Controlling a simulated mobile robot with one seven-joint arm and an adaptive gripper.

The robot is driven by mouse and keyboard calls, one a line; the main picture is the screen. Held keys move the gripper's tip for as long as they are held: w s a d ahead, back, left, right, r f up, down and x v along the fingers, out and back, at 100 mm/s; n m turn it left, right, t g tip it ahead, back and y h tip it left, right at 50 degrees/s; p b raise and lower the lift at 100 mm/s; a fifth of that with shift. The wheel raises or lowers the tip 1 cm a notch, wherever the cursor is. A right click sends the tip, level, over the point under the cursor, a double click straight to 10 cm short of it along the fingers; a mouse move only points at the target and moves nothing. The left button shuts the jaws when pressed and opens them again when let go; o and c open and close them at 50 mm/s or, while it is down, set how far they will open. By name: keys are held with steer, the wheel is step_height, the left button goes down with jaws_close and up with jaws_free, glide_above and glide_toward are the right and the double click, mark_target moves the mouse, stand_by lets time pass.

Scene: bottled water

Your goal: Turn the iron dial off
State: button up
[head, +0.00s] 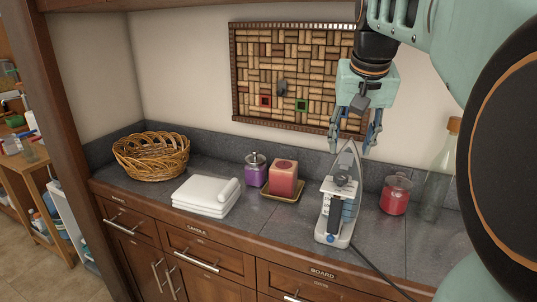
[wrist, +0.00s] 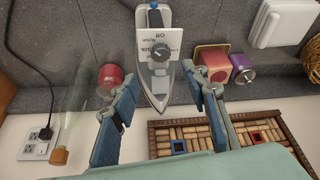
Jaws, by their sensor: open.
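The iron (head: 341,195) stands on the dark stone counter, its nose pointing up toward my gripper in the head view. The iron also shows in the wrist view (wrist: 157,85), with its round grey dial (wrist: 161,52) on a white label plate in plain sight. The dial (head: 343,176) is small in the head view. My gripper (head: 358,140) is above and behind the iron with its fingers apart and empty. In the wrist view, the fingers (wrist: 165,98) lie on either side of the iron's nose, apart from the dial.
A red candle jar (head: 395,194) and a glass bottle (head: 438,170) stand right of the iron. A red candle (head: 284,177), purple jar (head: 255,170), folded towels (head: 206,195) and wicker basket (head: 151,154) stand left. The cork board (head: 285,78) hangs behind. The iron's cord (head: 380,272) trails over the front edge.

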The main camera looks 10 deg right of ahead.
mark_target(340, 176)
steer(key=x, duration=1)
steer(key=shift+w+f+b, duration=0.15)
steer(key=shift+b, duration=0.2)
steer(key=shift+c, duration=0.4)
jaws_close()
steer(key=shift+a, duration=0.1)
steer(key=m, duration=0.2)
steer(key=m+h+p, duration=0.1)
steer(key=m, duration=0.1)
steer(key=shift+w+a+m+g+h, duration=0.1)
steer(key=shift+a+m+g+h, duration=0.05)
steer(key=shift+m+g+h, duration=0.2)
steer(key=m+g, duration=0.1)
steer(key=m, duration=0.1)
steer(key=m+h, duration=0.1)
steer(key=m, duration=0.2)
steer(key=shift+w+a+g+p, duration=0.1)
steer(key=shift+w+g+p, duration=0.1)
steer(key=shift+g+p, duration=0.15)
steer(key=shift+m, duration=0.25)
